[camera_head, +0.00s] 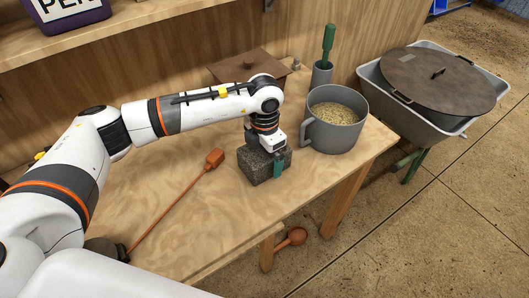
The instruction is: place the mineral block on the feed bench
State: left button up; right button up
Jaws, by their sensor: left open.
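The mineral block (255,169), a dark grey speckled cuboid, appears to rest on the wooden feed bench (205,232), near its front edge. My left gripper (268,162) points down right at the block, its jaws open. One green-tipped finger shows against the block's near right side; the other finger is hidden. The gripper covers part of the block's top. My right gripper is out of view.
A grey mug-shaped bucket of grain (336,114) stands close right of the block. Behind are a brown lidded box (226,72) and a grey cup with a green-handled tool (322,72). An orange-ended rod (178,199) lies left. A lidded trough (425,98) stands right.

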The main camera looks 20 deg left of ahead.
pick_arm(q)
jog(key=shift+r, duration=0.25)
notch_tip(320, 180, up, 12)
jog(key=b, duration=0.1)
dwell(0.5)
